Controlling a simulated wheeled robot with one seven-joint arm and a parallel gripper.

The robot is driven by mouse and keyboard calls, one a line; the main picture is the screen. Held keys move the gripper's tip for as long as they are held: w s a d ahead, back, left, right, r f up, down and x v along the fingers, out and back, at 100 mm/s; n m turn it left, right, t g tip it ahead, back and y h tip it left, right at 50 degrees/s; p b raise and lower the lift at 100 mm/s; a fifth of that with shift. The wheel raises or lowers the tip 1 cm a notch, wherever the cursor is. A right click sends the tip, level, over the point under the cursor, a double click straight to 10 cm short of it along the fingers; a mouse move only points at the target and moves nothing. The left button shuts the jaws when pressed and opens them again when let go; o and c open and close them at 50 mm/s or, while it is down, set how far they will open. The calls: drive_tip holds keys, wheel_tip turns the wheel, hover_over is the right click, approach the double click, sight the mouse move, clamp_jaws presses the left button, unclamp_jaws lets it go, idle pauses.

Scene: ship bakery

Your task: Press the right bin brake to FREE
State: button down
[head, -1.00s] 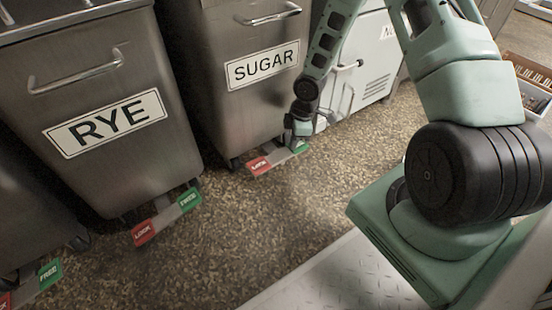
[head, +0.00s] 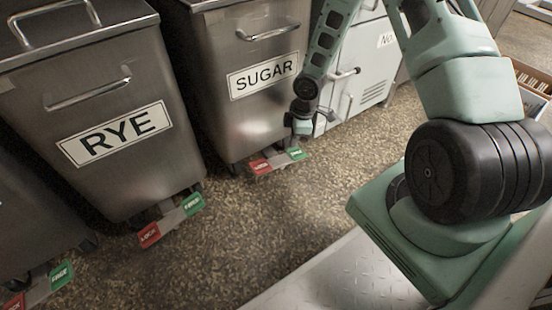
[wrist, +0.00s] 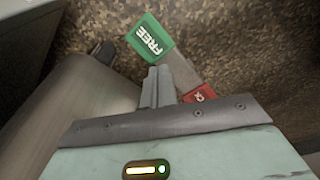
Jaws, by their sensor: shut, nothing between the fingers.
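The right bin is the steel SUGAR bin (head: 225,105). Its brake pedal at the floor has a red LOCK end (head: 260,166) on the left and a green FREE end (head: 296,153) on the right, joined by a grey bar. In the wrist view the FREE end (wrist: 151,38) lies beyond the fingertips, and the red end (wrist: 199,95) is partly hidden behind my gripper. My gripper (head: 300,131) points down, shut and empty, a little above the FREE end, apparently clear of it.
The RYE bin (head: 95,90) stands to the left with its own red-green brake (head: 172,219). Another brake (head: 38,287) shows at the lower left. A pale cabinet (head: 365,75) stands right of the SUGAR bin. Speckled floor in front is open.

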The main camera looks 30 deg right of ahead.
wheel_tip(320, 180, up, 3)
drive_tip(key=p, duration=0.3)
drive_tip(key=shift+r, duration=0.2)
drive_tip(key=shift+s, duration=0.1)
idle(0.4)
